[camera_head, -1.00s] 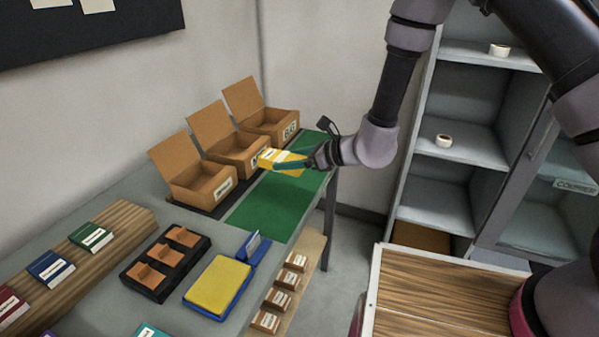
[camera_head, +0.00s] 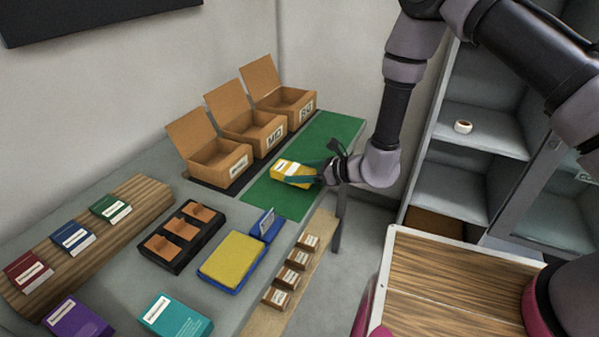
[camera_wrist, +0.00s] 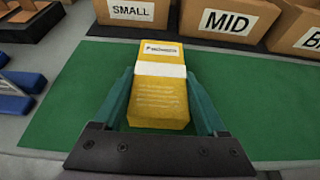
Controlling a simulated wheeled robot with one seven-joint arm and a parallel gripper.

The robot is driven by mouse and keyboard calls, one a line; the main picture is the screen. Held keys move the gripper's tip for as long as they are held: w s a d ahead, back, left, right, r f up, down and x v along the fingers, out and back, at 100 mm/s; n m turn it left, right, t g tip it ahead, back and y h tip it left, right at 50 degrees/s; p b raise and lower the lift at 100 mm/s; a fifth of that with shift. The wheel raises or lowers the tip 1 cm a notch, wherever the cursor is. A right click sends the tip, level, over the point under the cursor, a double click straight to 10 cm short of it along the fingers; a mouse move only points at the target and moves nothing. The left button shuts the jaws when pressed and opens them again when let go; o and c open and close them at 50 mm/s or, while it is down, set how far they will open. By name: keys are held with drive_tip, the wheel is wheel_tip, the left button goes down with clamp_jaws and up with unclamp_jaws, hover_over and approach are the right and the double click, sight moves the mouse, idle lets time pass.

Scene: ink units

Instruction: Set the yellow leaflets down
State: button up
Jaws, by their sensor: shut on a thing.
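The yellow leaflets (camera_head: 291,172) form a stack with a white band and a label. They are between the fingers of my gripper (camera_head: 304,178), over the green mat (camera_head: 322,152). In the wrist view the yellow leaflets (camera_wrist: 159,92) lie flat between two teal fingers, and my gripper (camera_wrist: 160,108) is shut on their sides. Green mat (camera_wrist: 262,112) shows all around them. I cannot tell whether their underside touches the mat.
Open cardboard boxes labelled SMALL (camera_wrist: 138,12), MID (camera_wrist: 228,22) and one partly cut off stand behind the mat. A yellow pad in a blue tray (camera_head: 232,260), a black tray (camera_head: 180,237) and several small boxes (camera_head: 290,276) lie nearer. Mat around the leaflets is clear.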

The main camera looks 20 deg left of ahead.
drive_tip(key=shift+f, duration=0.1)
drive_tip(key=o, duration=1.6)
drive_tip(key=shift+c, duration=0.2)
drive_tip(key=v, duration=1.2)
drive_tip(key=d+r+n+g+h, duration=0.15)
drive_tip(key=d+r+n, duration=0.3)
drive_tip(key=r, duration=0.75)
drive_tip(key=d+r+n+g, duration=0.2)
drive_tip(key=d+r+n, duration=0.25)
drive_tip(key=r, duration=0.85)
drive_tip(key=s+d+r+n+t+h, duration=0.2)
drive_tip(key=d+r, duration=0.3)
drive_tip(key=d, duration=0.5)
drive_tip(key=s+d+r+n+t+h, duration=0.2)
drive_tip(key=d+r+t+h, duration=0.2)
drive_tip(key=d, duration=0.5)
drive_tip(key=s+d+r+n+t+h, duration=0.1)
drive_tip(key=s+d+r+t+h, duration=0.1)
drive_tip(key=d+r, duration=0.4)
drive_tip(key=d+t+h, duration=0.1)
drive_tip(key=d+h, duration=0.1)
drive_tip(key=d, duration=0.2)
drive_tip(key=shift+s+d+r+n, duration=0.2)
drive_tip(key=shift+d+r+n, duration=0.05)
drive_tip(key=shift+d+n, duration=0.15)
drive_tip(key=shift+t, duration=0.25)
